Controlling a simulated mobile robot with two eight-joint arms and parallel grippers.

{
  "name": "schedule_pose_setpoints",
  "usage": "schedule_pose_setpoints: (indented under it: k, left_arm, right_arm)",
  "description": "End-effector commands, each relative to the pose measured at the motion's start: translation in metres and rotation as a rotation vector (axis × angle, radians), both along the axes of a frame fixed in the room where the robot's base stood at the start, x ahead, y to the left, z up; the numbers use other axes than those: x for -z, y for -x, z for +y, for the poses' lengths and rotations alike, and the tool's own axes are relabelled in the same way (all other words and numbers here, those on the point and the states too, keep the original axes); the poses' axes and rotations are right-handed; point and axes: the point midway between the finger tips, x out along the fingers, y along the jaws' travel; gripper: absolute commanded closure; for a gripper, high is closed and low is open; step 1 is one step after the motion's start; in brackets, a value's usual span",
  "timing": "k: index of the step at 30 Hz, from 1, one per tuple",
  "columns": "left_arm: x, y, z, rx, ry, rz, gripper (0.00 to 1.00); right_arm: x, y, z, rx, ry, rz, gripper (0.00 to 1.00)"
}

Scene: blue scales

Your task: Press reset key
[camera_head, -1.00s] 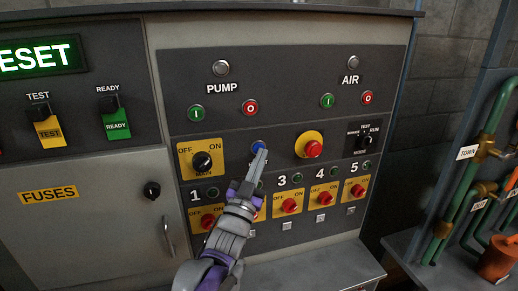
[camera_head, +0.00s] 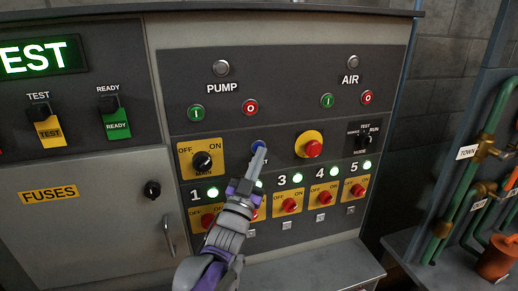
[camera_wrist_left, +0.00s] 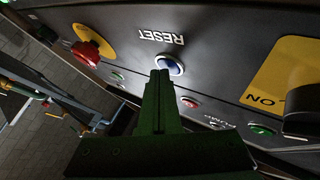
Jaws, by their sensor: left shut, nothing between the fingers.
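The reset key is a round blue button (camera_head: 258,146) in a pale ring on the grey control panel (camera_head: 280,130), between the MAIN switch and the red emergency button. My left gripper (camera_head: 258,157) is shut and empty, its fingertips just below the blue button in the head view. In the left wrist view, the blue button (camera_wrist_left: 170,66) shows beside the upside-down RESET label, with the shut fingertips (camera_wrist_left: 160,75) right at its edge. I cannot tell whether they touch it. The fingers hide the RESET label in the head view. My right gripper is not in view.
A red emergency button (camera_head: 313,149) on a yellow plate stands out to the right. The yellow MAIN switch (camera_head: 202,161) is to the left. Numbered switches with lit green lamps (camera_head: 297,178) run below. Green pipes (camera_head: 462,180) stand at the far right.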

Motion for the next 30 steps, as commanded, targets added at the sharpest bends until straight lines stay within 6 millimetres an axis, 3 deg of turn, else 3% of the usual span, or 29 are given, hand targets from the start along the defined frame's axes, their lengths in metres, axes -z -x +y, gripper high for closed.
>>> schedule_pose_setpoints:
  k: [30]
  left_arm:
    - [0.0, 0.014, -0.005, 0.0, 0.0, 0.0, 1.0]
  right_arm:
    - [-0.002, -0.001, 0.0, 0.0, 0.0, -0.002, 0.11]
